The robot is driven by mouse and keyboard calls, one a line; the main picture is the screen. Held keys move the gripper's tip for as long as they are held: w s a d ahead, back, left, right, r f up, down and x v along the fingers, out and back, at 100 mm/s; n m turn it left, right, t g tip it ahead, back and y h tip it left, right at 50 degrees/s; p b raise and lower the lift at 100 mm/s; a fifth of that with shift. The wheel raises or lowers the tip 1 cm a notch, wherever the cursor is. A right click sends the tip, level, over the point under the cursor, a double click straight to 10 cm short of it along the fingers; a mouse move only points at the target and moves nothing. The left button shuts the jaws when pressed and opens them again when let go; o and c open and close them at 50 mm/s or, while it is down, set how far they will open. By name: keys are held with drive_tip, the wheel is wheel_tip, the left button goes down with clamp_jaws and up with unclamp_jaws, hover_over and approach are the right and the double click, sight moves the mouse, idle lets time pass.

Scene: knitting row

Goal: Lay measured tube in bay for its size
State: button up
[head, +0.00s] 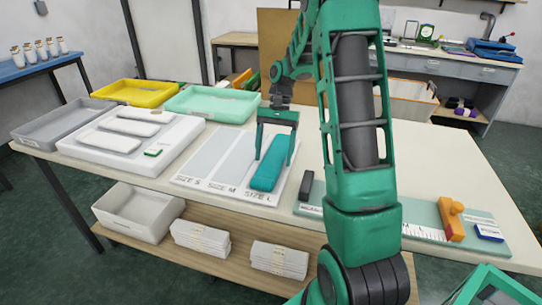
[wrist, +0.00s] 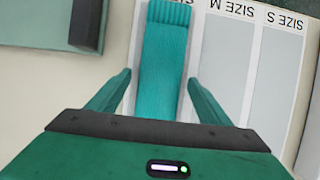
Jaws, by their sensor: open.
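A teal knitted tube (head: 268,170) lies lengthwise in the size L bay of the white sizing board (head: 185,182); it also shows in the wrist view (wrist: 165,62). Its ribbed cuff is at the top of the wrist view. The grey size M bay (head: 232,160) and size S bay (head: 208,155) are empty. My gripper (head: 276,150) is over the tube with its fingers apart, one on each side. In the wrist view my gripper (wrist: 159,80) shows gaps between the tube and both fingertips. The tube's near end is hidden behind the gripper body there.
A measuring board (head: 415,217) with a dark stop block (head: 305,186) and an orange slider (head: 451,218) lies to the right. My arm hides part of the table.

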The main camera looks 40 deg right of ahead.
sight(277, 151)
drive_tip(key=v, duration=1.2)
drive_tip(key=s+a+r+h, duration=0.1)
drive_tip(key=s+a+r, duration=0.1)
drive_tip(key=s+a, duration=0.3)
drive_tip(key=s+a+f+n+t+h, duration=0.1)
drive_tip(key=s+f+n, duration=0.1)
drive_tip(key=s, duration=1.1)
drive_tip(key=s+f+n+t+h, duration=0.1)
drive_tip(key=s+f+n, duration=0.1)
drive_tip(key=s, duration=1.1)
drive_tip(key=shift+s+a+f+t, duration=0.3)
drive_tip(key=shift+a+f, duration=0.1)
drive_tip(key=shift+f, duration=0.1)
